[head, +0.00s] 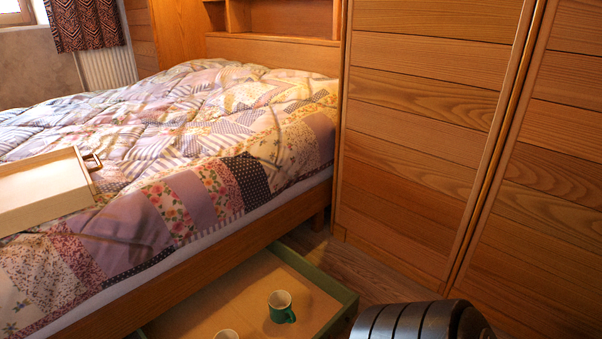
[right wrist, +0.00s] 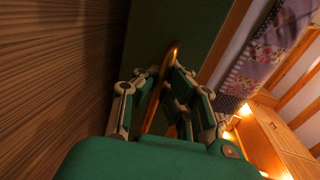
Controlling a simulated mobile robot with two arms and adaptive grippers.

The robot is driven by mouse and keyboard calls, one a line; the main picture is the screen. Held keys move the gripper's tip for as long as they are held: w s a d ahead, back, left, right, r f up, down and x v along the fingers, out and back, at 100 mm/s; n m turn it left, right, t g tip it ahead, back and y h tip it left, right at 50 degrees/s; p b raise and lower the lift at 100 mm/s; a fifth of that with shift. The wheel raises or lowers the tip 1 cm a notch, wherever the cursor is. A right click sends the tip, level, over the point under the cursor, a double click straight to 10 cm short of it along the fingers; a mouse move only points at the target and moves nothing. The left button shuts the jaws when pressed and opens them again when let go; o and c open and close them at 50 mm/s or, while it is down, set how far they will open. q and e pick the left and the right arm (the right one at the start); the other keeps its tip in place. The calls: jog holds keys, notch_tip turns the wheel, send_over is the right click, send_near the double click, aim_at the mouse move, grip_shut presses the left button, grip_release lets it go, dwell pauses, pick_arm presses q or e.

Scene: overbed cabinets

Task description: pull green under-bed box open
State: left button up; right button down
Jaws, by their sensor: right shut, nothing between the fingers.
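The green under-bed box (head: 335,283) stands partly out from under the bed in the head view. Its inside shows a tan floor with a green and white mug (head: 281,307) and part of a second mug (head: 227,334). In the right wrist view its green front (right wrist: 165,38) lies ahead of my right gripper (right wrist: 170,75). A copper-coloured handle (right wrist: 158,95) on the box runs by the gripper's fingers. The fingers are shut at the handle with nothing gripped between them; their exact contact is unclear. My left gripper is in neither view.
The bed frame (head: 215,262) rises over the box's far side. A wooden wardrobe (head: 425,120) stands close on the right, with a narrow strip of floor (head: 375,272) between. A tray (head: 42,190) lies on the quilt.

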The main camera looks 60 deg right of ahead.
jog(key=c, duration=2)
grip_release()
jog(key=o, duration=0.6)
jog(key=v, duration=0.7)
jog(key=shift+s, duration=0.2)
